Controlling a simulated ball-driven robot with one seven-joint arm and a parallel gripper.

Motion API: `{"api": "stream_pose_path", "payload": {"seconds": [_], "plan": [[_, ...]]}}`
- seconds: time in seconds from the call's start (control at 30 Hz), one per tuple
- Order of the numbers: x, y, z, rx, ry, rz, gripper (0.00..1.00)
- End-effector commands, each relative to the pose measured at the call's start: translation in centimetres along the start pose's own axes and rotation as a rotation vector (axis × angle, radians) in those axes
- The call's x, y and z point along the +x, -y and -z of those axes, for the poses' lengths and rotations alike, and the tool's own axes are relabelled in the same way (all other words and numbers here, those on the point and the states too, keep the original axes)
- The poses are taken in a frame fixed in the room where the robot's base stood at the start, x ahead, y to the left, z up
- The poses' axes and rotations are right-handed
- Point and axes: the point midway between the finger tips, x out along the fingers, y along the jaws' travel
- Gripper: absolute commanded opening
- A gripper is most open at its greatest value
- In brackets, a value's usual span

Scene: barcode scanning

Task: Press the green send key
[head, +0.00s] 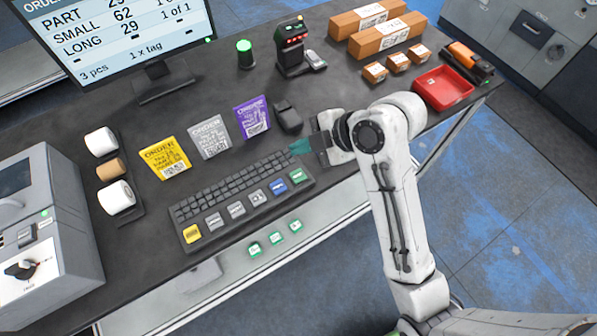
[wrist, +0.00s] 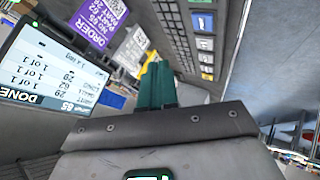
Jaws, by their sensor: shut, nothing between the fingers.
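The green key (head: 297,176) is at the right end of the front row of large keys on the dark keyboard (head: 230,187), right of a blue key (head: 278,187). My gripper (head: 298,146) has its teal fingers shut and empty. In the head view they are just behind the keyboard's right end, pointing left, apart from the green key. In the wrist view the shut fingers (wrist: 157,85) show from behind, with the keyboard (wrist: 178,35) and its blue key (wrist: 203,22) beyond, to the upper right.
Purple (head: 252,117), grey (head: 210,137) and yellow (head: 165,158) order cards stand behind the keyboard. A small black device (head: 287,117) is near my gripper. A monitor (head: 115,40) stands at back left. Cartons and a red tray (head: 443,88) lie to the right.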

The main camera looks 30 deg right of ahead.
Motion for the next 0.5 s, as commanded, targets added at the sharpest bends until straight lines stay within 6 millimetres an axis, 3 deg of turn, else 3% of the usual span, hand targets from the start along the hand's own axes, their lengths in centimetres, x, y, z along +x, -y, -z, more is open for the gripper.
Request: {"api": "stream_pose_path", "payload": {"seconds": [0.27, 0.5], "plan": [[0.3, 0.3, -0.3, 0.002, 0.001, 0.001, 0.00], [1.9, 1.4, -1.4, 0.003, 0.001, 0.001, 0.00]]}}
